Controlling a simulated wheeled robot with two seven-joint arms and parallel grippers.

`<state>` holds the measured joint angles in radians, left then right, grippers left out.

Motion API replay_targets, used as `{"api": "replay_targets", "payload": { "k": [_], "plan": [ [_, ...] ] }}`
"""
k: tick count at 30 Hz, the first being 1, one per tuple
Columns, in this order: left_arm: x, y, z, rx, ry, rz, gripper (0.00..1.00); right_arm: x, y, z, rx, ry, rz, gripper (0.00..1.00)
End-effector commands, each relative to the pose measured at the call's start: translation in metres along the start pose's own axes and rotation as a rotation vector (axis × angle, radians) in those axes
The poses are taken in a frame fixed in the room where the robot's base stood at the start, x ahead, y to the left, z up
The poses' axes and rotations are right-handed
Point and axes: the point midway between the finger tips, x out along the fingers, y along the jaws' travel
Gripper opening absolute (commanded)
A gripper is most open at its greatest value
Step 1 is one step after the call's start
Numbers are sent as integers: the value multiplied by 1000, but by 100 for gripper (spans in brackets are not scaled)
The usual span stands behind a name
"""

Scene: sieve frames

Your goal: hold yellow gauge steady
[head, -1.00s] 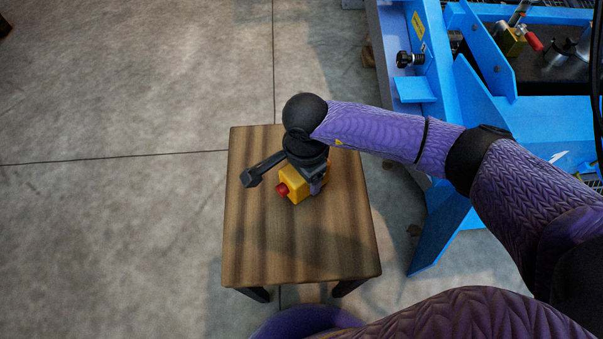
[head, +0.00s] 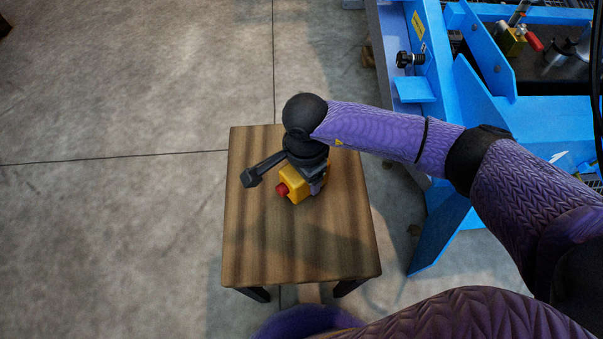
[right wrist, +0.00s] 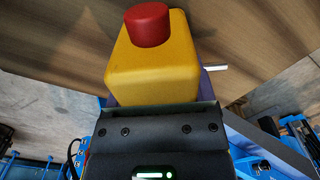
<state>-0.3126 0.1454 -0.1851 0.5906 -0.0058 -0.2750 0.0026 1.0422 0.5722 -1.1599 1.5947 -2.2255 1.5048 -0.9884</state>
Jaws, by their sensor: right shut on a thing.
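The yellow gauge (head: 296,187) is a yellow block with a red round knob (head: 282,190). It is over the wooden table, in the upper middle of the table top in the head view. The gauge also fills the upper middle of the right wrist view (right wrist: 155,62), its red knob on top. My right gripper (head: 314,180) is shut on the gauge. The fingertips are mostly hidden behind the gauge and the wrist. I cannot tell whether the gauge touches the table. My left gripper is not in view.
The wooden table (head: 300,250) is otherwise bare. A blue machine frame (head: 440,215) stands to the right, with another yellow and red piece (head: 514,40) at its far end. Concrete floor (head: 110,230) is open on the left.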

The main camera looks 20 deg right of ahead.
Motion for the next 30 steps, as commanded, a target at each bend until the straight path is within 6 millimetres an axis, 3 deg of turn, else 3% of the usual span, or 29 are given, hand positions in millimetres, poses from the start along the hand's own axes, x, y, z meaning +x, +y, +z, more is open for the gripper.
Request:
{"api": "replay_targets", "payload": {
  "k": [1, 10, 30],
  "plan": [
    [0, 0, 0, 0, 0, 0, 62, 0, 0, 0, 0, 0, 1, 0],
    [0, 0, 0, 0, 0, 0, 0, 0, 0, 0, 0, 0, 1, 0],
    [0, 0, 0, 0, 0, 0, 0, 1, 0, 0, 0, 0, 2, 0]
  ]
}}
